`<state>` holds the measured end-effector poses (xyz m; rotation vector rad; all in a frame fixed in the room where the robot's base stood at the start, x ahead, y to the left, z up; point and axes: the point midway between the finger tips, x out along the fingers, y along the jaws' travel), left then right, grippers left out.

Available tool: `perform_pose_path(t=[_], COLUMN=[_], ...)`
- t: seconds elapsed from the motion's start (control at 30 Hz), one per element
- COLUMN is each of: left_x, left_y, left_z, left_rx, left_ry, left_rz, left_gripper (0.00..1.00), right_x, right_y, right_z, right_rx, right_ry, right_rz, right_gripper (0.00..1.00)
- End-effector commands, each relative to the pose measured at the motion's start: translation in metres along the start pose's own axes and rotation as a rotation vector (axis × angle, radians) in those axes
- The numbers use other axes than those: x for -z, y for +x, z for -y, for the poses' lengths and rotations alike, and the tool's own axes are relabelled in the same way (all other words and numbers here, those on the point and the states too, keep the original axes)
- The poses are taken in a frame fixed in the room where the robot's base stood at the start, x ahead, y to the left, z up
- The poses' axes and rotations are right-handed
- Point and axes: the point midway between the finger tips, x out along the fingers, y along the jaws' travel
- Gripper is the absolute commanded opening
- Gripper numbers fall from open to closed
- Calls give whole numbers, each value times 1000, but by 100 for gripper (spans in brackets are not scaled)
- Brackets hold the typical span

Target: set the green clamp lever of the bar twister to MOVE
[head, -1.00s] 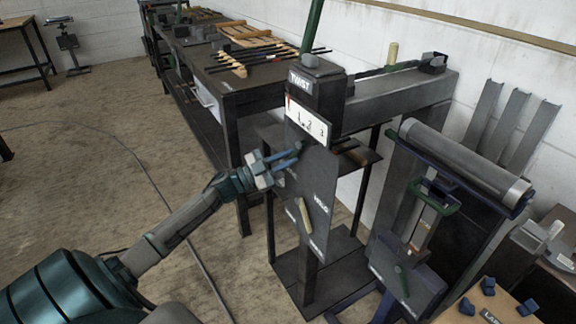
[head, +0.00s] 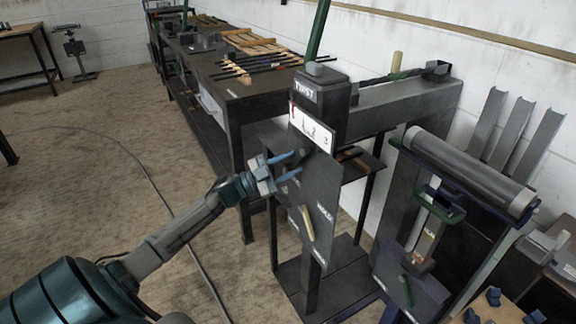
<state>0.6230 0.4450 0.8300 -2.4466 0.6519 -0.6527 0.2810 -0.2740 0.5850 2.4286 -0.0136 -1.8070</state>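The bar twister (head: 322,185) stands at the centre, with a TWIST label on its head and a white numbered scale below. A long green lever (head: 318,30) rises from its top. Its front plate carries a HOLD label and a tan handle (head: 308,223), tilted, beside other small lettering I cannot read. A small dark green part (head: 304,149) shows near the top of the plate; I cannot tell whether it is the clamp lever. My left gripper (head: 297,162) is open, its blue fingers apart and pointing at the upper plate. I see nothing gripped. My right gripper is not in view.
A roller machine (head: 470,170) with a green handle (head: 440,204) stands right of the twister. A long bench (head: 265,90) with tools and bars runs behind. Grey metal strips (head: 510,130) lean on the wall.

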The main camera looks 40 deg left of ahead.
Motion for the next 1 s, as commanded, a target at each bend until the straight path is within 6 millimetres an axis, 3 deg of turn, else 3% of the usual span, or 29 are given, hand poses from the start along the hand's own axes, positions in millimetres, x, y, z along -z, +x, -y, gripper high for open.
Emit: perform_pose_path(t=[0.17, 0.43, 0.63, 0.8, 1.0], left_x=[-1, -1, -1, 0, 0], left_y=[-12, -62, -94, -107, -108], left_z=[-1, -1, -1, 0, 0], left_rx=[-3, -5, -4, -1, 0], left_ry=[0, -1, -1, 0, 1], left_rz=[2, 6, 4, 2, 0], left_gripper=[36, 36, 36, 36, 36], right_x=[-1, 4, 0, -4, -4], right_y=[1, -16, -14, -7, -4], right_z=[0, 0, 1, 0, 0], right_rx=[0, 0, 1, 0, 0], right_ry=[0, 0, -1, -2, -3], right_rz=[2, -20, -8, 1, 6], right_gripper=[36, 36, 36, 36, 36])
